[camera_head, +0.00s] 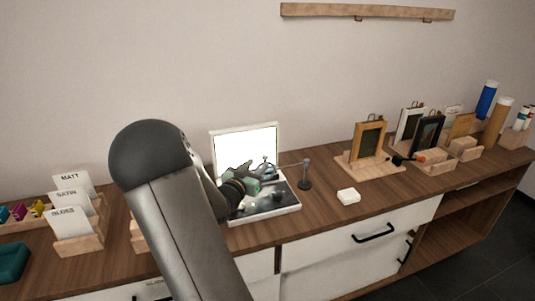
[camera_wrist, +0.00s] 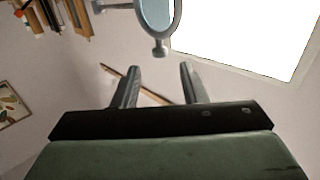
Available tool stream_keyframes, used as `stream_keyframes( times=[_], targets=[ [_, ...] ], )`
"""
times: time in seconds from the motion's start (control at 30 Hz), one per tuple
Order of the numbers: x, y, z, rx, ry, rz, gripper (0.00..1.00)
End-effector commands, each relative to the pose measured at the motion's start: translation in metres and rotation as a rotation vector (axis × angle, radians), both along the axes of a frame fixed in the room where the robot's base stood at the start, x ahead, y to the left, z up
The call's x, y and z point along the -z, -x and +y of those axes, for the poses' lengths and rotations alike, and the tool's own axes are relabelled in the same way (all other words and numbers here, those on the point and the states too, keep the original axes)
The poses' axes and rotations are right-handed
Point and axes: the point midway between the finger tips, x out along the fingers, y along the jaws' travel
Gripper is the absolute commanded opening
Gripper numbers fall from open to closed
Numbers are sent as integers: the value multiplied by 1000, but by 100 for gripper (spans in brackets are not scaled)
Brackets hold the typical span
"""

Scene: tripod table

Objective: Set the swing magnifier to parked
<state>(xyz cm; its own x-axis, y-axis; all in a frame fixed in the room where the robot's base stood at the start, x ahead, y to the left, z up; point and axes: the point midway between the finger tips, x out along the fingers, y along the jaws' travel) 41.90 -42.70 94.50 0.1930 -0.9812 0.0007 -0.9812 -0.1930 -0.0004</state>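The swing magnifier has a dark upright post (camera_head: 305,178) just right of the light box, with a thin arm reaching left over the box. In the wrist view its round, pale blue lens (camera_wrist: 157,14) shows at the top, cut by the frame edge, with a small grey knob (camera_wrist: 160,47) on its rim. My gripper (camera_wrist: 158,80) is open, with its two fingers apart and nothing between them. The knob appears just beyond the fingertips, roughly in line with the gap. In the head view my gripper is over the light box and partly hidden by my arm.
The light box (camera_head: 289,205) has a bright raised panel (camera_head: 245,150) behind the magnifier. A white block (camera_head: 348,196) lies to the right on the wooden counter (camera_head: 322,213). Framed pieces on wooden stands (camera_head: 368,140) are farther right. Labelled card holders (camera_head: 78,240) stand at left.

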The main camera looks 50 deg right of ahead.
Motion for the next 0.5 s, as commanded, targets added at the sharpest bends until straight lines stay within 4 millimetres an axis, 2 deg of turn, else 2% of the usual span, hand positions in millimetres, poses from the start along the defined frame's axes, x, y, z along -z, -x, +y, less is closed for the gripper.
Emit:
stream_keyframes(
  times=[0.03,0.2,0.4,0.5],
  targets=[
    [-1,-1,-13,3,2,1,39],
    [-1,-8,-47,2,1,1,39],
    [0,-15,-75,1,0,0,39],
    [0,-16,-83,0,0,0,39]
  ],
)
